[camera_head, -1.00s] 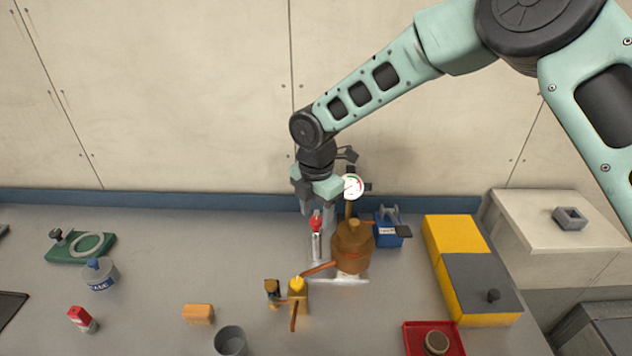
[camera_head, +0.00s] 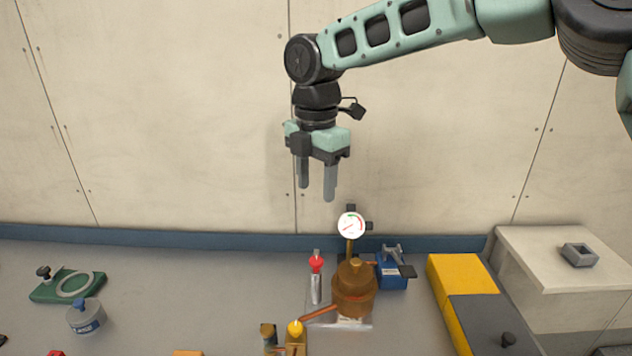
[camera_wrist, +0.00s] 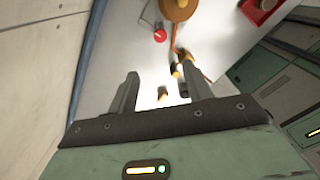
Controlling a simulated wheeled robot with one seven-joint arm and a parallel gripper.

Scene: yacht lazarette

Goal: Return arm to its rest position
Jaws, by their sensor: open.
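My gripper (camera_head: 317,188) is open and empty in the head view. Its fingers point down, raised well above the workbench (camera_head: 210,290) and in front of the pale wall. Below it stand a red-topped clear cylinder (camera_head: 316,280) and a brown copper-coloured vessel (camera_head: 353,290) with a round dial gauge (camera_head: 351,224) on a stem. In the wrist view, the two fingers of my gripper (camera_wrist: 160,88) are spread with nothing between them. The brown vessel (camera_wrist: 178,8) and red top (camera_wrist: 160,35) show beyond them.
A blue device (camera_head: 393,272) sits right of the vessel, then a yellow and grey box (camera_head: 460,275) and a pale raised block (camera_head: 560,250). The space around the gripper is clear.

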